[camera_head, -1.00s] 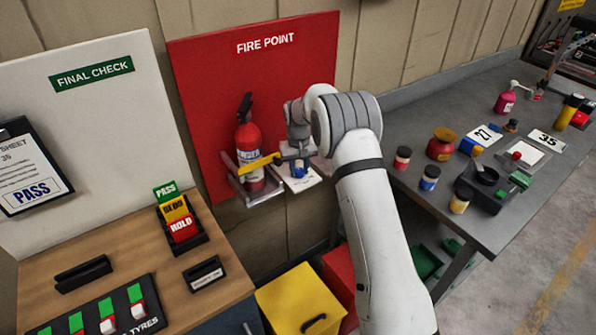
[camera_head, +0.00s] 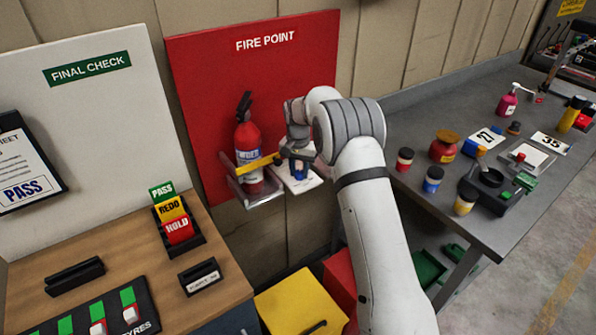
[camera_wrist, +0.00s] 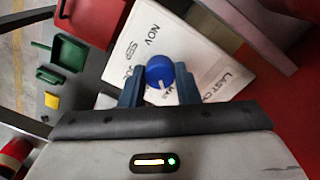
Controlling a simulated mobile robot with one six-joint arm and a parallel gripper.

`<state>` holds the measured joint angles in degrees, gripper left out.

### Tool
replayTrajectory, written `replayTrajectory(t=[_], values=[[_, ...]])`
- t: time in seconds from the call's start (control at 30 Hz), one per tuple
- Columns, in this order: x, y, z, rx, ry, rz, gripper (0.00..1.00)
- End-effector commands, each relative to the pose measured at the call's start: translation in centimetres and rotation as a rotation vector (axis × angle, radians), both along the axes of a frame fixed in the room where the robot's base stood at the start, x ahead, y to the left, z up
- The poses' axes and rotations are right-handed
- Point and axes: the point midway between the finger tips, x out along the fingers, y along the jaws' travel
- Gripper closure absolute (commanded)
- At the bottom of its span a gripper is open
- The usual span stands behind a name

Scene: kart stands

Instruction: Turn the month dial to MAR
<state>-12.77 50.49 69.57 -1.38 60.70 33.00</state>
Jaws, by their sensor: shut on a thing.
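The month dial is a round blue knob (camera_wrist: 160,70) on a white card (camera_wrist: 215,62) printed NOV, SEP, JUL and LAST CHECKED, the last one partly hidden. Its white pointer faces toward my palm, at a small label that may read MAR but is hard to make out. My gripper (camera_wrist: 158,92) is shut on the knob, one finger on each side. In the head view the knob (camera_head: 299,171) and the card (camera_head: 312,183) show under my gripper (camera_head: 298,158), at the red fire point board.
A red fire extinguisher (camera_head: 248,150) stands on a metal bracket (camera_head: 258,196) just left of the card. A yellow bin (camera_head: 300,308) stands below, and a grey bench (camera_head: 440,112) with jars is at right.

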Motion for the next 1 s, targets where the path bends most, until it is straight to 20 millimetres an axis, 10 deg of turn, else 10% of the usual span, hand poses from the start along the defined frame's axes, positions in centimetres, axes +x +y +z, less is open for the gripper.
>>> replayTrajectory(t=[0.4,0.43,0.63,1.0], values=[[-0.03,-0.06,-0.02,-0.002,0.001,-0.007,0.94],[-0.03,-0.06,-0.02,-0.002,0.001,-0.007,0.70],[-0.01,-0.07,-0.01,-0.001,0.001,-0.007,0.54],[0.04,-0.03,0.60,0.000,-0.001,-0.007,0.50]])
